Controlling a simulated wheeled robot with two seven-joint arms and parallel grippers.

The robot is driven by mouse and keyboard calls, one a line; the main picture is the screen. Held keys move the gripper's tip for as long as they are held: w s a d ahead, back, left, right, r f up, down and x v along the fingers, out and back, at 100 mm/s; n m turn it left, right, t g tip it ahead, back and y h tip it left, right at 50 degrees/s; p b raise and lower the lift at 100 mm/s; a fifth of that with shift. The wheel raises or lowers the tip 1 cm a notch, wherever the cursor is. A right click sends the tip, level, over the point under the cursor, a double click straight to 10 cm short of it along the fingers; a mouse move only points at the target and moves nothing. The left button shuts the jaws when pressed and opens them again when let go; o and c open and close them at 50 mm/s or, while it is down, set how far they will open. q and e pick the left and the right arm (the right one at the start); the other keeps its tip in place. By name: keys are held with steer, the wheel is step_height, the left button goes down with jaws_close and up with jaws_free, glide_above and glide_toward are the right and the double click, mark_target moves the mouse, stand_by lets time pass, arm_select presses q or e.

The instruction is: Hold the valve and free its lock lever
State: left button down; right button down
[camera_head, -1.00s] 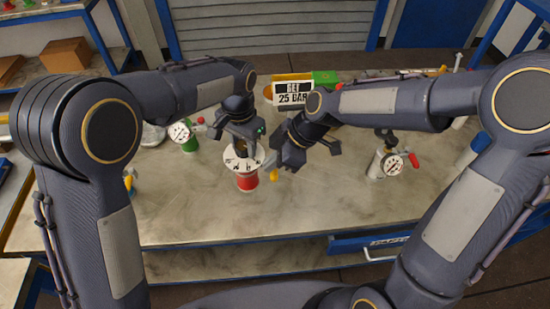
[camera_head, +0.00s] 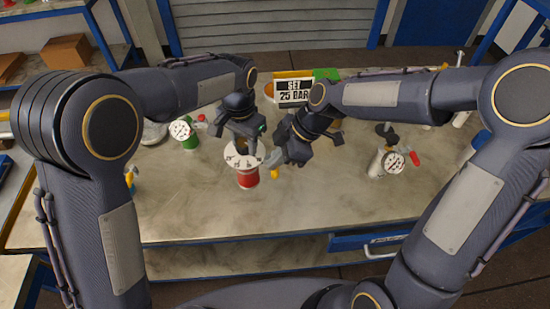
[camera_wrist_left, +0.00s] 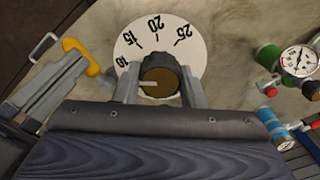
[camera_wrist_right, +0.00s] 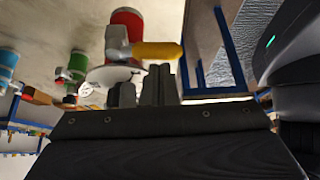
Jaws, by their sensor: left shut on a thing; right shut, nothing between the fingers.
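The valve has a red body (camera_head: 247,179) and a white dial (camera_wrist_left: 187,28) marked 10 to 25. It stands upright on the bench. My left gripper (camera_wrist_left: 158,88) is shut on the valve's dark round knob (camera_wrist_left: 166,75) from above, a finger on each side. The yellow lock lever (camera_wrist_right: 155,50) sticks out from the valve's side below the dial; it also shows in the left wrist view (camera_wrist_left: 80,54). My right gripper (camera_wrist_right: 143,88) is shut and empty, its fingertips close beside the lever. I cannot tell whether they touch it.
A sign (camera_head: 294,92) reading "SET 25 BAR" stands behind. A green gauge vessel (camera_head: 188,139) is at left, a pale gauge vessel with a red handle (camera_head: 384,161) at right. The bench front (camera_head: 300,215) is clear.

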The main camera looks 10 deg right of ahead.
steer(key=shift+d+n+g, duration=0.2)
steer(key=shift+n+g, duration=0.1)
steer(key=shift+n, duration=0.1)
steer(key=shift+w+d+n+g+h, duration=0.3)
steer(key=shift+d+n+g, duration=0.4)
steer(key=shift+n, duration=0.85)
steer(key=shift+w+d+n+g+h, duration=0.15)
steer(key=shift+d+n+g+h, duration=0.5)
steer(key=shift+n, duration=0.85)
steer(key=shift+w+d+n+g+h, duration=0.2)
steer(key=shift+d+n+g, duration=0.25)
steer(key=shift+n+g, duration=0.75)
steer(key=shift+w+d+n+t, duration=0.15)
steer(key=shift+n+t, duration=0.2)
steer(key=shift+n, duration=0.3)
